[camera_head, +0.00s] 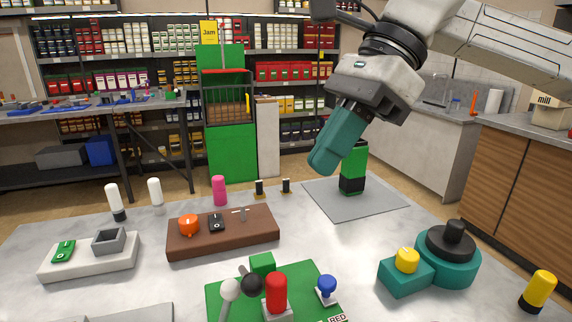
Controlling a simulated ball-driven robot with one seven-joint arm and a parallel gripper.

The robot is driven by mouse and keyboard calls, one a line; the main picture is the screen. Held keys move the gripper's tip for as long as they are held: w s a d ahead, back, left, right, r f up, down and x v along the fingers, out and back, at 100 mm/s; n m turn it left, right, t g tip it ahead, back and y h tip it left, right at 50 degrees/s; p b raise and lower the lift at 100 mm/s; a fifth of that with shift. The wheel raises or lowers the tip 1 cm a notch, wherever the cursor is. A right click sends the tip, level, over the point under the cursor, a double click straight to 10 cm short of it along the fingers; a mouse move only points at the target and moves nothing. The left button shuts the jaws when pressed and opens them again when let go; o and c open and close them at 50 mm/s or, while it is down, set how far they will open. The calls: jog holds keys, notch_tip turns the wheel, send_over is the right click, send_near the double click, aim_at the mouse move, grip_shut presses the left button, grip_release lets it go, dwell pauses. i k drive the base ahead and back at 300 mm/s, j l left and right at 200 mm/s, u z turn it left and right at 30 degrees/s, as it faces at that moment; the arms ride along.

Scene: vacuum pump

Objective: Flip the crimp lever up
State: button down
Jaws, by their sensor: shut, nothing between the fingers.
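I cannot tell for sure which part is the crimp lever. On the green board (222,299) at the front stand a lever with a white ball (230,290), a black ball (251,284), a red handle (276,293) and a blue knob (327,286). A teal round unit (447,267) with a black top and a yellow button (407,260) stands to the right. My gripper (322,164) has teal fingers, is shut and empty, and hangs above the far part of the table, well away from the green board.
A green and black block (353,170) stands on a grey mat (325,203) just beyond my gripper. A brown block (245,241) with an orange knob is at middle left. A white base (85,262) lies left. A yellow-topped cylinder (540,287) stands right.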

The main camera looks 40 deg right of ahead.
aim_at(252, 284)
jog(key=k+l, duration=0.1)
jog(key=l, duration=0.35)
jog(key=k+l, duration=0.1)
jog(key=l, duration=0.75)
jog(key=k+l, duration=0.15)
jog(key=l, duration=0.25)
jog(key=k+l, duration=0.1)
jog(key=l, duration=0.35)
